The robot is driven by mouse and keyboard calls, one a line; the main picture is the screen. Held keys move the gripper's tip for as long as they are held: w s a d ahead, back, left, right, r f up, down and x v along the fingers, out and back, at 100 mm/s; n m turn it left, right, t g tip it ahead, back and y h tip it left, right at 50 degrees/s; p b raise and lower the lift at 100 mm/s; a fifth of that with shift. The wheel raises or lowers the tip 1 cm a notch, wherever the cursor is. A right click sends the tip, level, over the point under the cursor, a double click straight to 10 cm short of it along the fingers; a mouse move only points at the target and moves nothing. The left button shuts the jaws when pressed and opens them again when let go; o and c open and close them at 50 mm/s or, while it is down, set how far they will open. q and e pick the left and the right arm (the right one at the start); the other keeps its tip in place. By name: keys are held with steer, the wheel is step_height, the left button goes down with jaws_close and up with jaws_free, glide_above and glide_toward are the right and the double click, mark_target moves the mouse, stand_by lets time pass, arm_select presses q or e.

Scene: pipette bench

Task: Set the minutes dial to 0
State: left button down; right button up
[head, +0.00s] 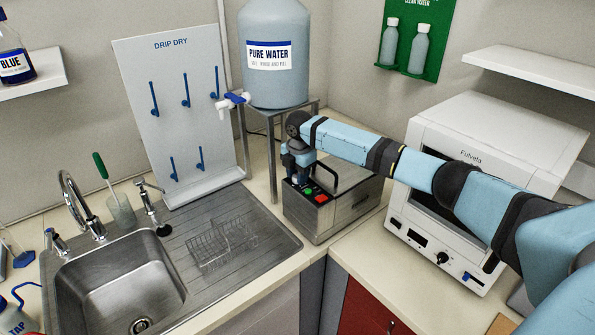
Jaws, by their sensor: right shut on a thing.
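A steel bench unit (330,219) with a black handle stands in the middle, with a green button and a red button (321,198) on its sloped top panel. My right gripper (299,183) reaches in from the right and points down at the left end of this panel, beside the green button. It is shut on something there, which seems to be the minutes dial. The dial and its markings are hidden by the gripper, so its setting cannot be read. My left gripper is not in view.
A white oven (485,165) with its own knobs stands right, partly behind my right arm. A pure water tank (275,55) on a metal stand is behind the unit. A sink (118,285) with a wire rack (222,243) and a drip-dry board (178,110) are left.

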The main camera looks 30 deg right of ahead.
steer(key=shift+n, duration=0.5)
steer(key=o, duration=0.9)
steer(key=r, duration=0.4)
steer(key=r+b, duration=0.1)
steer(key=r, duration=0.4)
steer(key=r+b, duration=0.1)
steer(key=r, duration=0.4)
steer(key=shift+s+d, duration=0.1)
steer(key=shift+s, duration=0.25)
steer(key=shift+f, duration=0.1)
